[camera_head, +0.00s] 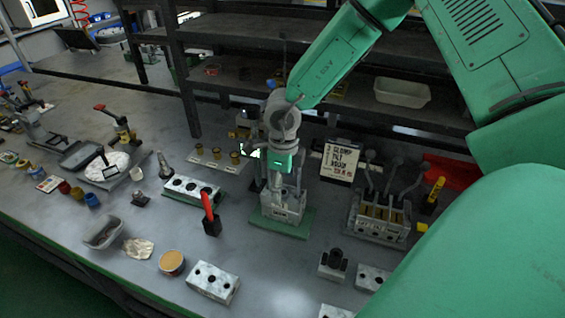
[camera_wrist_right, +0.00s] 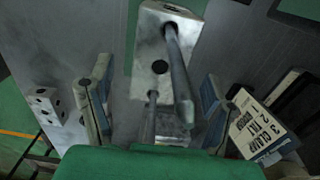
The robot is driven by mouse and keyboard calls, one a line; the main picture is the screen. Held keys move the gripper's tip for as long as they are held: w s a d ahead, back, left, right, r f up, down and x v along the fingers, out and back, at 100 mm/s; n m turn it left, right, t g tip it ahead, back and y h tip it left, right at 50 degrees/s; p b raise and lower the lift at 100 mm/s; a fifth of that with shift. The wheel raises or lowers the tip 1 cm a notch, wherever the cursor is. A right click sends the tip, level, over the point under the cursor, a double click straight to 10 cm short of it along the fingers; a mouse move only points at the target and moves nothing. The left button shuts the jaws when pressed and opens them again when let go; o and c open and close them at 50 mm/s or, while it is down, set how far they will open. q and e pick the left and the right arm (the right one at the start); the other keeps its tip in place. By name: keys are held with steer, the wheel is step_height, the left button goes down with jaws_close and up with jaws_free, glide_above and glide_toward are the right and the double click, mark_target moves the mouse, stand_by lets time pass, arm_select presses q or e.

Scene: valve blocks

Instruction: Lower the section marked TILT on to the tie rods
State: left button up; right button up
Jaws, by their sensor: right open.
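My right gripper (camera_head: 280,180) points down over a pale metal block (camera_head: 283,208) on a green mat (camera_head: 282,226). In the right wrist view my right gripper (camera_wrist_right: 156,80) has its two fingers apart, one on each side of the block (camera_wrist_right: 152,50) and the tie rods (camera_wrist_right: 177,62) that rise from it toward the camera. Nothing is clearly held between the fingers. No TILT marking is legible on any block, so I cannot tell which is that section. My left gripper is not in view.
A card (camera_head: 340,161) lists CLAMP and TILT, right of the gripper. A lever valve bank (camera_head: 380,215) stands farther right. Shelf posts (camera_head: 185,85) stand behind.

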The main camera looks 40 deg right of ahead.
mark_target(283, 191)
step_height(283, 191, up, 11)
stand_by(0.3)
steer(key=shift+w, duration=0.1)
stand_by(0.4)
